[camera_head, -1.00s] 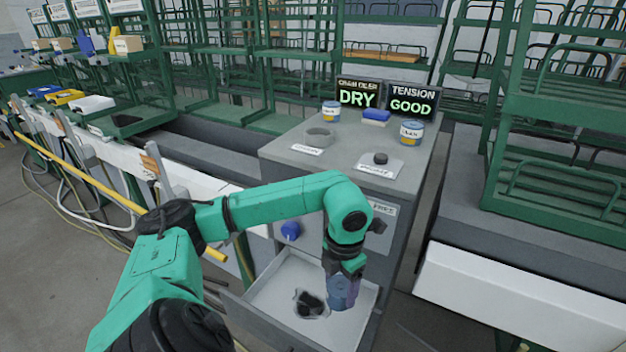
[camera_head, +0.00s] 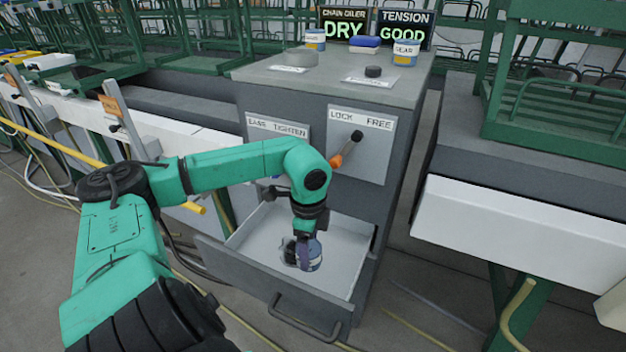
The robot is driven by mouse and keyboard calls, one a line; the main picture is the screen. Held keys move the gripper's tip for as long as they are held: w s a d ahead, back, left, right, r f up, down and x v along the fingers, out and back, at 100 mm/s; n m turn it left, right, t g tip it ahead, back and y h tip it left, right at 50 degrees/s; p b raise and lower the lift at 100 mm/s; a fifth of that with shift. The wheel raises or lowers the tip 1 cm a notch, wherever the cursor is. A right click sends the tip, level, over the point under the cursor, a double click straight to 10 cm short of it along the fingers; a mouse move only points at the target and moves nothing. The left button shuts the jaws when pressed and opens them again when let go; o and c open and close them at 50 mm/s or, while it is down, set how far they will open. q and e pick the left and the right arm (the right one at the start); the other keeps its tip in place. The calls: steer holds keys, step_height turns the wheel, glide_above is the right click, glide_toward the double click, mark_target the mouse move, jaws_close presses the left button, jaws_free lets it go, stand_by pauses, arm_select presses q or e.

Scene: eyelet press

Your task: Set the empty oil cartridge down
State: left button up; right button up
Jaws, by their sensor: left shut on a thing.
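My left gripper (camera_head: 305,240) points down into the open drawer (camera_head: 352,240) and is shut on a small blue-purple cartridge (camera_head: 314,256) with a pale band. The cartridge is low in the drawer, by the dark patch (camera_head: 287,252) on the drawer floor and partly covering it. I cannot tell whether its base touches the floor. Two blue, white and yellow cans stand on the cabinet top: one at the left (camera_head: 315,40) and one marked GEAR (camera_head: 405,54). The chain oiler display (camera_head: 343,28) reads DRY. My right gripper is not in view.
The cabinet (camera_head: 262,98) has a lever with an orange grip (camera_head: 344,155) on its LOCK FREE plate.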

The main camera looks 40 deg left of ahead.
mark_target(318, 250)
arm_select(q)
step_height(318, 250, down, 6)
steer(key=shift+w+f+b, duration=0.1)
steer(key=shift+b, duration=0.3)
steer(key=w, duration=0.2)
steer(key=w+a, duration=0.1)
steer(key=shift+w+a+r, duration=0.1)
steer(key=shift+w+r, duration=0.1)
steer(key=shift+w, duration=0.2)
steer(key=shift+f+b, duration=0.4)
steer(key=shift+f, duration=0.25)
steer(key=shift+s+a, duration=0.1)
steer(key=shift+f, duration=0.1)
steer(key=o, duration=1.3)
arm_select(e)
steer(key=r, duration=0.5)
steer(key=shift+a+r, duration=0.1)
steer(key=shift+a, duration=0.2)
